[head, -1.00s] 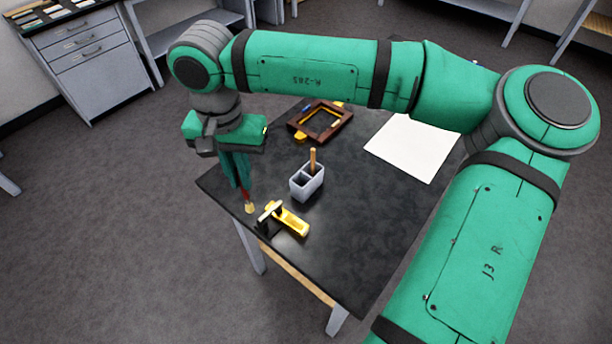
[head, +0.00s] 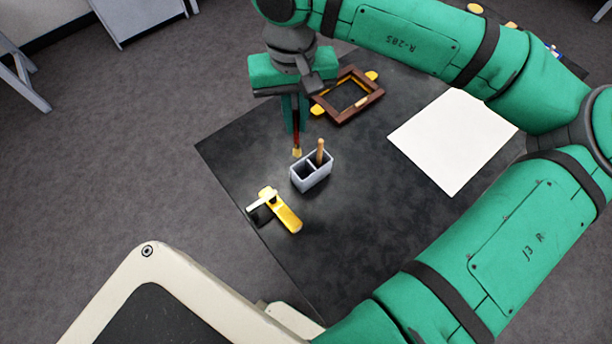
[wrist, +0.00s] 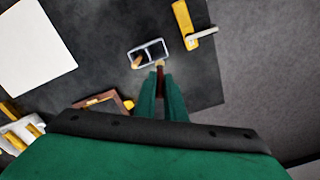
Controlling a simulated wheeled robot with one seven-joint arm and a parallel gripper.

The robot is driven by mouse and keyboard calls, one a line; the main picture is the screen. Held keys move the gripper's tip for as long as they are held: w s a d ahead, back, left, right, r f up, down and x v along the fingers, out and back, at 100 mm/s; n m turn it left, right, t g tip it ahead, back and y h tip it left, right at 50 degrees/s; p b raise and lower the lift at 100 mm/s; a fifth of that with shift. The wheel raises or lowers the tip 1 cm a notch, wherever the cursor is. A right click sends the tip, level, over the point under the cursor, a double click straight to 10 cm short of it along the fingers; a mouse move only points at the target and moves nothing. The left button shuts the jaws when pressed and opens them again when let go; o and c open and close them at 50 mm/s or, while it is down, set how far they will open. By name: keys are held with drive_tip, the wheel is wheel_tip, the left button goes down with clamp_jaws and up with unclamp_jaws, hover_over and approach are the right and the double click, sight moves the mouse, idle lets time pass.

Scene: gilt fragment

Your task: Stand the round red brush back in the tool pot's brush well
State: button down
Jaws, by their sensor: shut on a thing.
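My gripper (head: 296,118) is shut on the round red brush (head: 297,136), which hangs upright with its pale bristle tip down. The brush tip is just behind the grey tool pot (head: 311,180), at or above its rim level; the exact height is hard to tell. The pot stands on the dark table and has two compartments. A wooden handle (head: 320,150) stands in the right one, and the left one looks empty. In the wrist view the brush (wrist: 160,66) reaches from my gripper (wrist: 161,88) to the near edge of the pot (wrist: 137,50).
A yellow tool with a pale lever (head: 281,210) lies left of and in front of the pot. A brown wooden frame (head: 366,108) with yellow clamps lies behind it. A white sheet (head: 452,140) covers the right. The dark tabletop (head: 350,235) is clear in front.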

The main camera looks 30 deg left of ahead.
wheel_tip(320, 180, down, 10)
drive_tip(key=d+n, duration=0.2)
drive_tip(key=shift+s+d+f+n, duration=0.15)
drive_tip(key=shift+s+n, duration=0.25)
drive_tip(key=shift+s, duration=0.05)
drive_tip(key=shift+f, duration=0.1)
drive_tip(key=c, duration=1.8)
unclamp_jaws()
drive_tip(key=shift+c, duration=0.2)
drive_tip(key=shift+w, duration=0.1)
wheel_tip(320, 180, up, 12)
